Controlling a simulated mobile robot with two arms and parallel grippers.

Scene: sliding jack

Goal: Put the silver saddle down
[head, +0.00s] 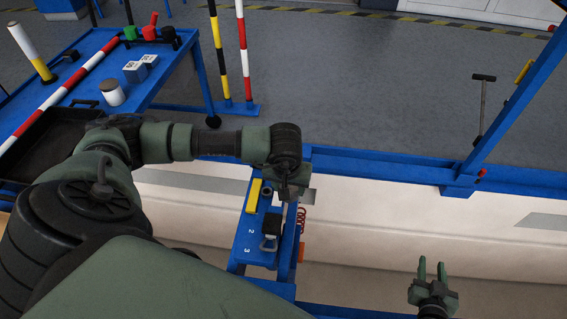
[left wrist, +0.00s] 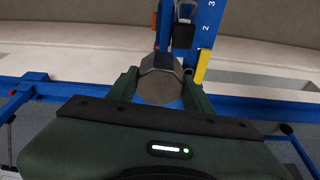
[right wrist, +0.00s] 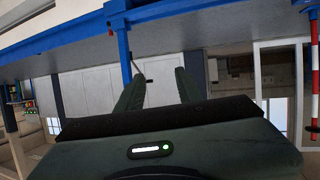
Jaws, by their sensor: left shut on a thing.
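The silver saddle (left wrist: 160,82) is a grey faceted, round-faced piece between my left gripper's fingers in the left wrist view. My left gripper (left wrist: 163,95) is shut on it. In the head view my left gripper (head: 291,196) is over the far end of the blue jack beam (head: 246,238), and the saddle is largely hidden there. I cannot tell whether the saddle touches the beam. My right gripper (head: 432,270) is open and empty at the lower right; its spread fingers also show in the right wrist view (right wrist: 160,90).
On the beam are a yellow bar (head: 253,196), a black block with a metal loop (head: 271,229) and numbers. A red coil (head: 301,220) hangs beside it. A blue rail (head: 390,168) runs behind. A blue table (head: 180,58) with several items stands at the left.

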